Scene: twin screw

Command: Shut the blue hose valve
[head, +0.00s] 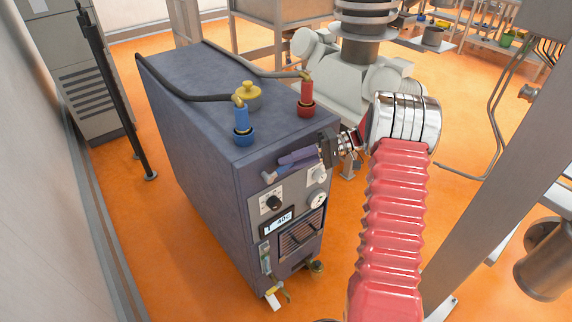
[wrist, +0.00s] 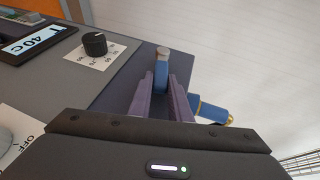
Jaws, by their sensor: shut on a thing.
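The blue hose valve handle (head: 268,175) sticks out at the upper front edge of the dark blue-grey unit (head: 200,120). My gripper (head: 282,167) reaches it from the right, and its purple fingers are shut on it. In the wrist view the blue handle (wrist: 161,75), with a metal end, sits between the two fingers of my gripper (wrist: 161,90). The blue hose fitting (head: 242,128) stands upright on the unit's top. A blue and brass fitting (wrist: 212,113) shows right of the fingers. The valve's body is mostly hidden.
A red hose fitting (head: 306,100) and a yellow cap (head: 247,95) stand on the unit's top. A metal post (head: 490,180) rises at right.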

